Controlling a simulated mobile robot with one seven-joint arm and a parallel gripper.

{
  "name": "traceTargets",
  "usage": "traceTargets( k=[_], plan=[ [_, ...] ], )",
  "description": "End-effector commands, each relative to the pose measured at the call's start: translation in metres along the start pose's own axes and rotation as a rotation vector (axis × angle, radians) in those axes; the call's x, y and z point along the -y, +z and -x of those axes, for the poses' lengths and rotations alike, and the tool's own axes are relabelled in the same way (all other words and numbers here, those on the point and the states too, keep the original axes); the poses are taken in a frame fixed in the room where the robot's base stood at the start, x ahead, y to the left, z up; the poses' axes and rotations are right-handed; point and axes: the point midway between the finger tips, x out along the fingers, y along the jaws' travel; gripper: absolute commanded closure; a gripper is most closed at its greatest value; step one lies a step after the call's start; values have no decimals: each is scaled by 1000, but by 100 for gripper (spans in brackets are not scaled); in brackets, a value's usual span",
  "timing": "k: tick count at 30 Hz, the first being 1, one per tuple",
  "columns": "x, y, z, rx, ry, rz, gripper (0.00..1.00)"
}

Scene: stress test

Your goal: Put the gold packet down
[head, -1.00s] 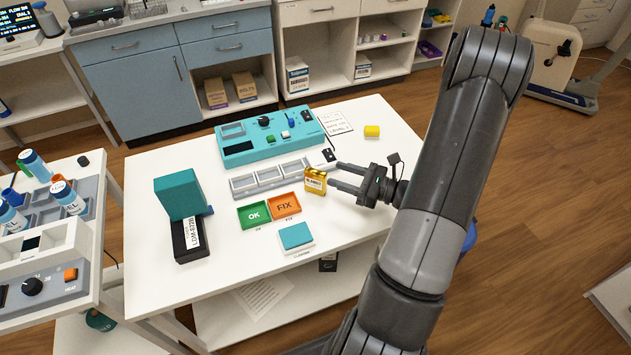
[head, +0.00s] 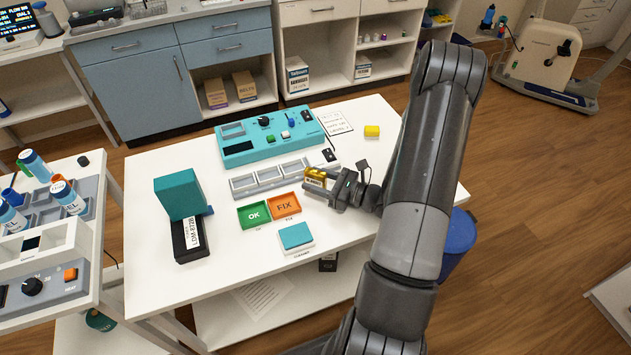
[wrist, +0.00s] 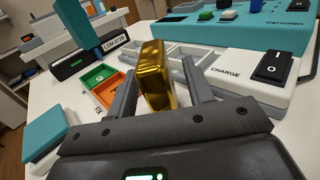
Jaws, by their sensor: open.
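The gold packet (head: 317,175) is upright on the white table, just right of the orange FIX tray (head: 285,205). In the wrist view the packet (wrist: 155,75) stands between the two fingers of my open gripper (wrist: 160,82). The left finger is close beside it; a gap shows on the right finger's side. Whether the left finger touches it I cannot tell. The packet's base is hidden behind the gripper body. In the head view my gripper (head: 322,186) reaches in from the right, low over the table, around the packet.
The green OK tray (head: 254,215) adjoins the FIX tray. Behind are a grey slotted charge rack (head: 270,177) and a teal console (head: 265,140). The front right tabletop is clear.

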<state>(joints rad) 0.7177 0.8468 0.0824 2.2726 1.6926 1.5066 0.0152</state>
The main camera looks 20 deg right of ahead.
Motion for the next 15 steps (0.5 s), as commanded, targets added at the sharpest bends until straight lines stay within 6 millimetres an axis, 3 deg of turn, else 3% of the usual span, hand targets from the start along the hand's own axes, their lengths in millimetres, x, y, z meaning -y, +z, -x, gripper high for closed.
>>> traceTargets(
  k=[8,15],
  plan=[
    [0,0,-4,0,0,0,53],
    [0,0,-4,0,0,-1,72]
  ],
)
